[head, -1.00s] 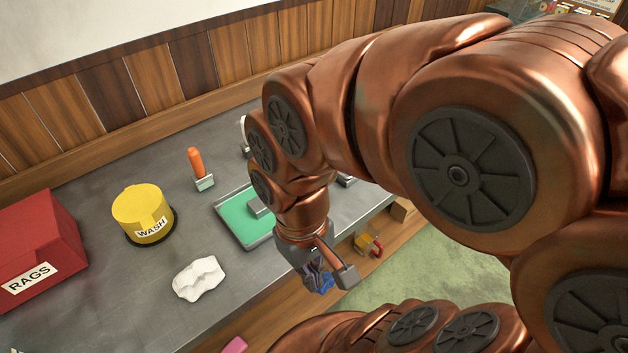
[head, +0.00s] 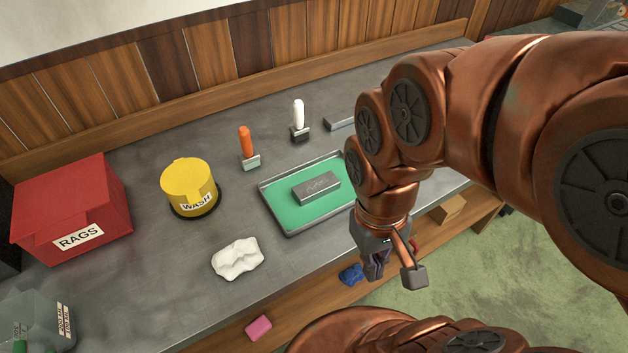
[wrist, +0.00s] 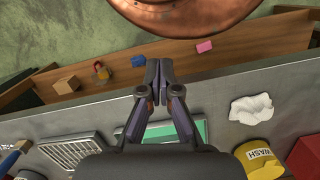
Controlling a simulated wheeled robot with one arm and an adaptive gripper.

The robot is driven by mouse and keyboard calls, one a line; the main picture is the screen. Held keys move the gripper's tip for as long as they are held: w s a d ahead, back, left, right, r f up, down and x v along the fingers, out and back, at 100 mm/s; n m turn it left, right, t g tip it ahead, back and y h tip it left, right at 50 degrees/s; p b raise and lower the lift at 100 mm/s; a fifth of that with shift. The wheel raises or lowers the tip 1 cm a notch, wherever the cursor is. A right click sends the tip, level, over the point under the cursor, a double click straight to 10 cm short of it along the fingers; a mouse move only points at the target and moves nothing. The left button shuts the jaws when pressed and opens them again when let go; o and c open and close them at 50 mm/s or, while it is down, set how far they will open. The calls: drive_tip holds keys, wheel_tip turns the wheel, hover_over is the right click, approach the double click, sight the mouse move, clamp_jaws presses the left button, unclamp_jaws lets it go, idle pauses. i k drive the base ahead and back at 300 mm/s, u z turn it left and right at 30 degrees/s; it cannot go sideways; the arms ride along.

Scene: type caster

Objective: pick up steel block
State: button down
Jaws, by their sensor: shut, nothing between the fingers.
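The steel block (head: 317,188) is a grey rectangular bar lying on the green mat of a shallow grey tray (head: 291,229) on the bench. In the head view it shows in full; in the wrist view my own gripper body hides it. My gripper (head: 374,272) hangs to the right of and in front of the tray, apart from the block. In the wrist view its two fingers (wrist: 152,72) are together with nothing between them, over the bench's front edge. Part of the green tray mat (wrist: 160,130) shows behind them.
On the bench stand a red RAGS box (head: 72,208), a yellow WASH tub (head: 189,187), a white crumpled rag (head: 237,258), an orange-handled tool (head: 247,148) and a white-handled tool (head: 299,121). Pink (head: 258,328) and blue (head: 351,273) items lie on a lower shelf.

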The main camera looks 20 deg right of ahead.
sight(306, 192)
drive_tip(key=u, duration=2.5)
drive_tip(key=k, duration=1.05)
drive_tip(key=z, duration=0.75)
